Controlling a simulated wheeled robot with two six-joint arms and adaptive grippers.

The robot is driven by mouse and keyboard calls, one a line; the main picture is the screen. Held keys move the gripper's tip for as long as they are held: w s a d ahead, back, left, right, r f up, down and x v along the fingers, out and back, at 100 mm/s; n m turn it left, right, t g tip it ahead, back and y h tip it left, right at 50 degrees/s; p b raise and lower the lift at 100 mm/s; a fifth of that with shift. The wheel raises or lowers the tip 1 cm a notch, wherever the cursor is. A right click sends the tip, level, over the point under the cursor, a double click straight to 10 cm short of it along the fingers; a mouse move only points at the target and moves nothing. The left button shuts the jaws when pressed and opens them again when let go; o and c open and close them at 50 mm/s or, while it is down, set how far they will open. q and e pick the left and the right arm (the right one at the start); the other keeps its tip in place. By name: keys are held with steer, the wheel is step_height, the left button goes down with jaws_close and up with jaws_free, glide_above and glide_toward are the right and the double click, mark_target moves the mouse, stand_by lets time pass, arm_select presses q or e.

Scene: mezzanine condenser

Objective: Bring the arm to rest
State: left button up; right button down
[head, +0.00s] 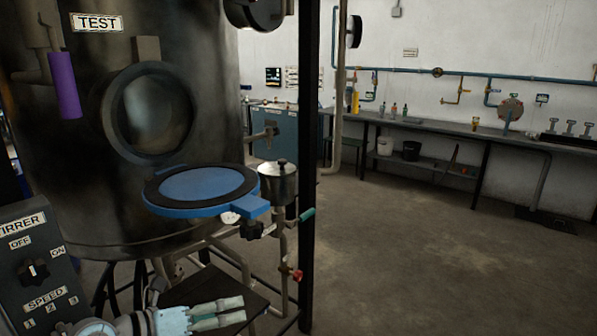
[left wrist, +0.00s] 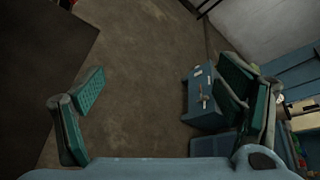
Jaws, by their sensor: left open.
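My left gripper (head: 217,313) comes in at the bottom of the head view, low in front of the dark vessel and to the right of the stirrer control box. Its pale fingers point to the right. In the left wrist view the left gripper (left wrist: 170,95) shows its green-padded fingers wide apart, with nothing between them and bare floor beyond. My right gripper is in neither view.
The stirrer box (head: 38,268) stands at the lower left, close to my left arm. The large vessel (head: 115,215) has a blue round hatch (head: 205,187) swung out. A black post (head: 309,170) rises to the right. Open floor (head: 430,265) lies right, with a workbench (head: 440,125) behind.

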arm_select(q)
steer(key=s+d+r+n+t+h, duration=0.25)
steer(key=r+n+t+h, duration=0.2)
steer(key=r, duration=0.35)
steer(key=s+a+r+n+t+y, duration=0.1)
steer(key=a+r+n+t+y, duration=0.35)
steer(key=n+t, duration=0.4)
steer(key=s+a+f+n+g+y, duration=0.2)
steer(key=a+f+n+g+y, duration=0.1)
steer(key=a+f+n+y, duration=0.45)
steer(key=s+a+f+n+g+y, duration=0.25)
steer(key=a+f+n+y, duration=0.25)
steer(key=n+y, duration=0.45)
steer(key=s+f+n+g+h, duration=0.2)
steer(key=s+f+n+g, duration=0.4)
steer(key=f, duration=0.6)
steer(key=s+d+f+g+h, duration=0.2)
steer(key=s+d+f+g, duration=0.25)
steer(key=s, duration=0.35)
steer(key=s+d+f+g+h, duration=0.25)
steer(key=s+d+f, duration=0.2)
steer(key=s, duration=0.45)
step_height(320, 180, down, 18)
steer(key=a+g, duration=0.2)
steer(key=a, duration=0.1)
steer(key=s+f, duration=1.3)
steer(key=s, duration=0.1)
steer(key=shift+s+a+f+g+p, duration=0.25)
steer(key=shift+a+g+p, duration=0.1)
steer(key=shift+p, duration=0.1)
